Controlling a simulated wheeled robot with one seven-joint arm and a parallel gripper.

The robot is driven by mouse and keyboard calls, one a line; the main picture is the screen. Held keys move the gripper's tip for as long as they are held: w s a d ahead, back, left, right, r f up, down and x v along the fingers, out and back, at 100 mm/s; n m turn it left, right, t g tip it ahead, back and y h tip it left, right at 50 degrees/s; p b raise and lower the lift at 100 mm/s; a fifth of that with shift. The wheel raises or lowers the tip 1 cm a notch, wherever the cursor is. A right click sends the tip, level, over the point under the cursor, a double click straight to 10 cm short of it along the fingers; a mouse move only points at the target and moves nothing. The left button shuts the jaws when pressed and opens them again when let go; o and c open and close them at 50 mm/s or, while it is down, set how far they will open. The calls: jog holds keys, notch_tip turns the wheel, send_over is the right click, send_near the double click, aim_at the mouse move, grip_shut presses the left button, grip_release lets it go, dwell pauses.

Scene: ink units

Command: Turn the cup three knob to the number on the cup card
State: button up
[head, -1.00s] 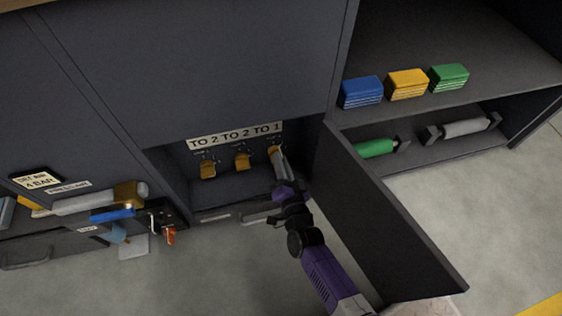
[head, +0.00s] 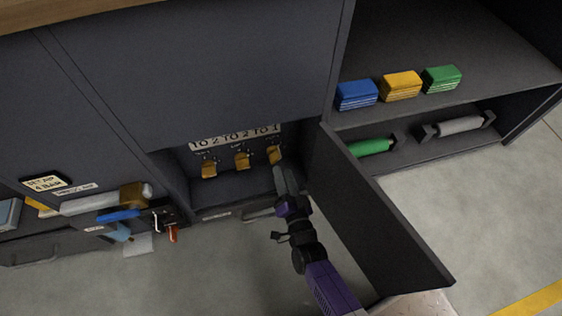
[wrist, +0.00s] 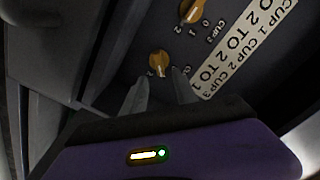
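The cup card (head: 235,137) is a white strip above the knobs in the recess. In the wrist view the card (wrist: 245,45) reads CUP 1, CUP 2, CUP 3 over TO 2, TO 2, TO 1. The cup three knob (head: 274,154) is the rightmost of three orange knobs. It also shows in the wrist view (wrist: 158,62), just beyond my fingertips, its label partly hidden by a finger. My gripper (head: 280,168) is just below the knob in the head view. In the wrist view its fingers (wrist: 160,84) are apart with nothing between them.
Two other orange knobs, left (head: 208,170) and middle (head: 242,161), sit in the same recess. An open dark door (head: 375,215) stands right of my arm. Shelves at right hold blue (head: 356,95), yellow and green blocks. A cluttered ledge with a pressure sign lies left.

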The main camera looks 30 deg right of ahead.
jog(key=shift+s+a+p, duration=0.15)
jog(key=shift+s, duration=0.55)
jog(key=shift+s+a+p, duration=0.1)
jog(key=shift+s+p, duration=0.05)
jog(key=shift+s, duration=0.55)
